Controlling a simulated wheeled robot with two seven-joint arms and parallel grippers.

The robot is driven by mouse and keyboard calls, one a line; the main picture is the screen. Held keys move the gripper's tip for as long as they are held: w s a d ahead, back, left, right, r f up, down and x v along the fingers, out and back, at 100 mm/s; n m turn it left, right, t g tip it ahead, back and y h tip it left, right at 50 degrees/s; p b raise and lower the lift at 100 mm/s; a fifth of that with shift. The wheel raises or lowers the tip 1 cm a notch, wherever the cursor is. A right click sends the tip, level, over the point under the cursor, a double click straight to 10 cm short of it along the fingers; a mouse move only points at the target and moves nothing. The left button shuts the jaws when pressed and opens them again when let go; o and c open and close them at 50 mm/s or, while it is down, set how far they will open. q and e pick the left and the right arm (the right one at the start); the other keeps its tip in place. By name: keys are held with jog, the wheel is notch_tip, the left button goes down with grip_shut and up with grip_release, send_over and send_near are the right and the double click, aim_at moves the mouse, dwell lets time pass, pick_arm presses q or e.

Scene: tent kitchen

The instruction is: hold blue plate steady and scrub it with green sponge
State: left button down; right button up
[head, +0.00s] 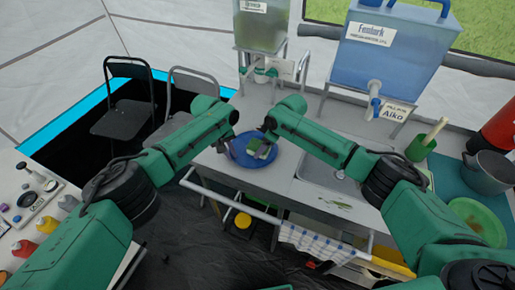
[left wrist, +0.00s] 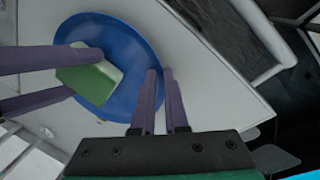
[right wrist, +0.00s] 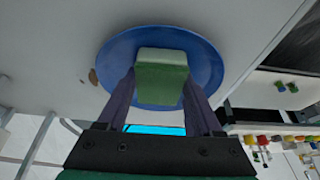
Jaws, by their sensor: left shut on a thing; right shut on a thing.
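The blue plate (head: 240,152) lies on the grey metal counter left of the sink. My left gripper (head: 227,148) is shut on the plate's rim at its left side; in the left wrist view its two purple fingers (left wrist: 160,90) pinch the rim of the plate (left wrist: 120,45). My right gripper (head: 260,143) is shut on the green sponge (head: 260,150), which is over the plate. In the right wrist view the sponge (right wrist: 161,78), green with a paler layer, sits between the fingers (right wrist: 160,100). Whether the sponge touches the plate is hard to tell.
A sink (head: 332,172) is right of the plate. Behind stand a blue water tank (head: 388,55) with a tap and a clear dispenser (head: 262,28). A green bowl (head: 478,218) and grey pot (head: 488,172) are at right. A metal rail (head: 240,207) runs along the front.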

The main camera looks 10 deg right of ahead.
jog(key=shift+w+d+r, duration=0.1)
jog(key=shift+w+d, duration=0.05)
jog(key=shift+d, duration=0.2)
jog(key=shift+r, duration=3.9)
pick_arm(q)
jog(key=c, duration=0.9)
grip_release()
jog(key=shift+o, duration=0.2)
jog(key=shift+r, duration=0.1)
jog(key=v, duration=0.8)
jog(key=shift+r, duration=0.45)
jog(key=shift+d, duration=0.15)
